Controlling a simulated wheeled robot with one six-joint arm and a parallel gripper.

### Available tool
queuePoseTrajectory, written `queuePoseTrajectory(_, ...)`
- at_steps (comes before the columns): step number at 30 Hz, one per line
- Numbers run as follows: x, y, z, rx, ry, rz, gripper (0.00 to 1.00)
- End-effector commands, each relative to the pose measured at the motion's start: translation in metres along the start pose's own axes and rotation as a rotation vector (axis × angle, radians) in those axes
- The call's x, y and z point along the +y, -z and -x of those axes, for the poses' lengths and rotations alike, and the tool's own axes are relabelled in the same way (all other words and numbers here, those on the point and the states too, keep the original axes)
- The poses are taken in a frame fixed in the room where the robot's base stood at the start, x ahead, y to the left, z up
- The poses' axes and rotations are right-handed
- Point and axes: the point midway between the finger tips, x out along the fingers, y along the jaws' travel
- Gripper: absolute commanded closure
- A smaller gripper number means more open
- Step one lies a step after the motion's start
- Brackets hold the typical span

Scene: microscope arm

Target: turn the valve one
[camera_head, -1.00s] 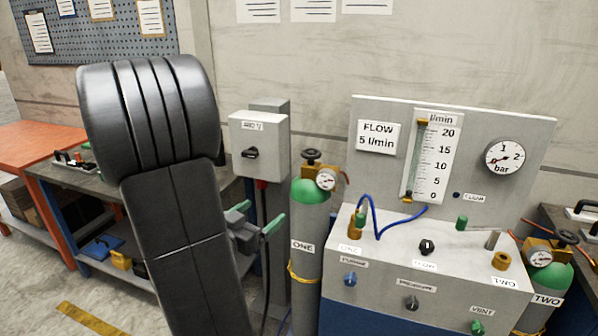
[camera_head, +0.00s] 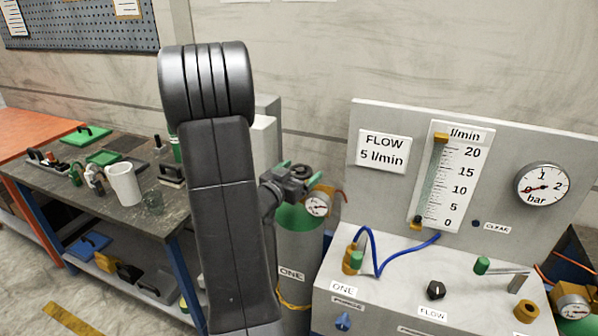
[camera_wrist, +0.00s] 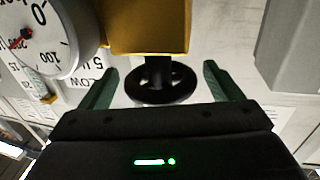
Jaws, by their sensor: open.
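Cylinder one (camera_head: 299,252) is a grey cylinder with a green shoulder, labelled ONE, left of the panel. Its gauge (camera_head: 317,204) sits on a brass valve body, which shows yellow in the wrist view (camera_wrist: 150,28). The black handwheel of valve one (camera_wrist: 160,97) shows in the wrist view between my two green fingers, with a gap on either side. In the head view my gripper hides the wheel. My gripper (camera_head: 300,173) is open at the cylinder's top; in the wrist view (camera_wrist: 162,78) its fingers point towards the valve body.
The flow panel (camera_head: 375,112) with a flow tube, a bar gauge (camera_head: 543,185) and a blue hose (camera_head: 372,250) stands right of the cylinder. A grey box (camera_head: 265,140) is partly hidden behind my arm. A workbench (camera_head: 60,185) with a white cup (camera_head: 124,183) stands at left.

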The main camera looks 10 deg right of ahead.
Motion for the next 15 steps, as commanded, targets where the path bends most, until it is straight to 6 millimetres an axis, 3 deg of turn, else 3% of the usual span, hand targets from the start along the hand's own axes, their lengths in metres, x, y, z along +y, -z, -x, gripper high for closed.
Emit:
queuePoseTrajectory(5, -0.0001, -0.0002, 0.0001, 0.000, 0.000, 0.000, 0.14)
queuePoseTrajectory(12, -0.0001, -0.0002, 0.0003, 0.000, 0.000, 0.000, 0.59)
queuePoseTrajectory(15, 0.0001, -0.0006, 0.0003, 0.000, 0.003, 0.000, 0.59)
